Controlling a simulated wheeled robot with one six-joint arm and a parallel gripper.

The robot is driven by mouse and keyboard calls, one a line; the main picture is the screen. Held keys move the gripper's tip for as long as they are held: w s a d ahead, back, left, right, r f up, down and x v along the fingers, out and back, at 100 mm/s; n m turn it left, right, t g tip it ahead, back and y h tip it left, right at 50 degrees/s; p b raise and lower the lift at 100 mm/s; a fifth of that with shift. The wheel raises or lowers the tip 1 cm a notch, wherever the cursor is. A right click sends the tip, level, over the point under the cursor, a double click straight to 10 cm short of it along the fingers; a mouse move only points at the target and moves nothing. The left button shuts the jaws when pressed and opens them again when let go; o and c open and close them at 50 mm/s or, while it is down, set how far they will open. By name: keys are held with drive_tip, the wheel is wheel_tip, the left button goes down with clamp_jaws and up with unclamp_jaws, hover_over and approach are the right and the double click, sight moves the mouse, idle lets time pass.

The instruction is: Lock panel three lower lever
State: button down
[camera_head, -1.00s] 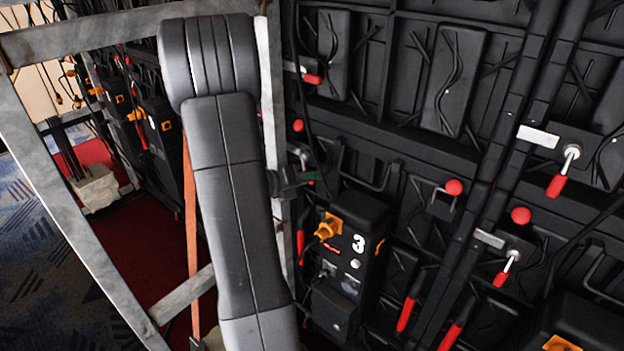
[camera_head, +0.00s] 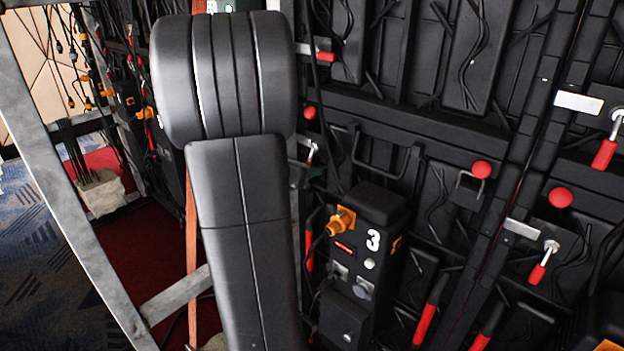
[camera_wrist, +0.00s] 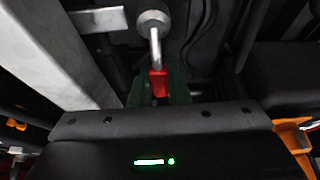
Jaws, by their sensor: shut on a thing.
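In the wrist view, a lever with a round silver pivot (camera_wrist: 153,24), a bent silver shank and a red handle (camera_wrist: 158,84) hangs down, close to vertical. The dark green fingers of my gripper (camera_wrist: 159,93) stand on both sides of the red handle and are shut on it. In the head view, a small silver lever (camera_head: 313,150) shows just right of my arm, above and left of the black box marked 3 (camera_head: 372,240). My gripper is mostly hidden behind my arm there.
A grey metal frame post (camera_wrist: 65,55) runs close to the left of the lever. A red-handled lever (camera_head: 323,56) sits higher up. Other red-handled levers (camera_head: 538,272) and red knobs (camera_head: 481,170) are on the right. Cables hang at the far left.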

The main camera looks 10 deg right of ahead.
drive_tip(key=shift+a, duration=0.1)
idle(0.5)
drive_tip(key=c, duration=1.4)
unclamp_jaws()
drive_tip(key=shift+w, duration=0.1)
drive_tip(key=shift+a, duration=0.1)
drive_tip(key=p+v, duration=0.3)
drive_tip(key=v, duration=1)
drive_tip(key=shift+s+a+r, duration=0.1)
drive_tip(key=shift+s+r, duration=0.1)
drive_tip(key=shift+s, duration=0.15)
drive_tip(key=b+x, duration=0.3)
drive_tip(key=x, duration=1)
drive_tip(key=shift+w+d+f, duration=0.2)
drive_tip(key=shift+w, duration=0.15)
